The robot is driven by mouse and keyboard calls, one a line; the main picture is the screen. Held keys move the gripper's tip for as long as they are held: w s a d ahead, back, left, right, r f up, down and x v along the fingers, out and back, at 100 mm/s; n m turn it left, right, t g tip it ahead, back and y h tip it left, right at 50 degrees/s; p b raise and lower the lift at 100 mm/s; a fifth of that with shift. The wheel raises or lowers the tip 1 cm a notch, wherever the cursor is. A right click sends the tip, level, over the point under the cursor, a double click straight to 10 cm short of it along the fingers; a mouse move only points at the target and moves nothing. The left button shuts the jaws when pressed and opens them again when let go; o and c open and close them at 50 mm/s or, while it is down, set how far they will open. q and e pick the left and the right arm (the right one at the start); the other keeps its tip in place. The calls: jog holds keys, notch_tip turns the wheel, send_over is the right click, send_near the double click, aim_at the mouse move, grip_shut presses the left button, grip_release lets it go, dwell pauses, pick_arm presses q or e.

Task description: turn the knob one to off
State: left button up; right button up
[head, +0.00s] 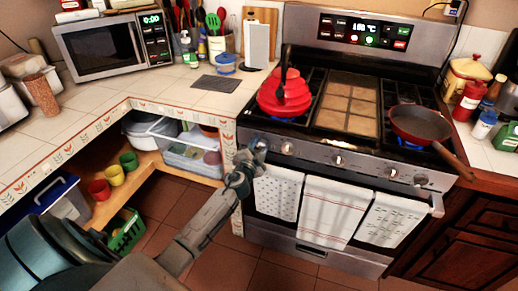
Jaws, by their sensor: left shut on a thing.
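The stove (300,165) stands at centre right with a row of several knobs along its front panel. My left gripper (252,151) is at the left end of that panel, shut on the leftmost knob (260,144), which it partly hides. A second knob (287,148) is just to the right and free of the gripper. Blue flame shows under the red kettle (284,97) and near the pan (420,123) on the right. The leftmost knob's exact angle is too small to tell. My right gripper is not in view.
Towels (328,210) hang from the oven handle below the knobs, right of my left arm. A tiled counter (190,102) with a microwave (115,45) lies to the left. Open shelves below hold cups and plastic bins (190,155).

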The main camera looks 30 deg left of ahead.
pick_arm(q)
jog(key=m, duration=0.7)
jog(key=shift+r+p, duration=0.15)
jog(key=shift+p, duration=0.25)
jog(key=m, duration=0.4)
jog(key=shift+m+p, duration=0.4)
jog(key=shift+r+m+p, duration=0.1)
jog(key=shift+m+p, duration=0.25)
jog(key=shift+m, duration=1.45)
jog(key=o, duration=1)
jog(key=shift+s+d, duration=0.1)
jog(key=shift+v, duration=5.35)
